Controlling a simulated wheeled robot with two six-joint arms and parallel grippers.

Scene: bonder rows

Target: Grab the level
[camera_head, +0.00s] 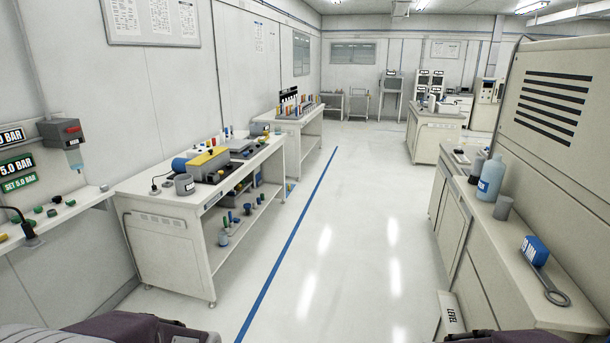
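A pale piece marked "LEVEL" (452,314) shows low at the bottom right, beside the right-hand cabinet. Its lower end is cut off by the frame edge, and I cannot tell whether it is the level itself or a sign for it. Neither of my grippers is in view. Only dark and grey parts of my own body show along the bottom edge.
A workbench (150,191) with tools and a lower shelf stands on the left. The right counter (496,268) holds a blue bottle (490,178), a grey cup (503,208) and a ring-ended wrench (545,282) with a blue tag. The aisle floor (345,230) is clear.

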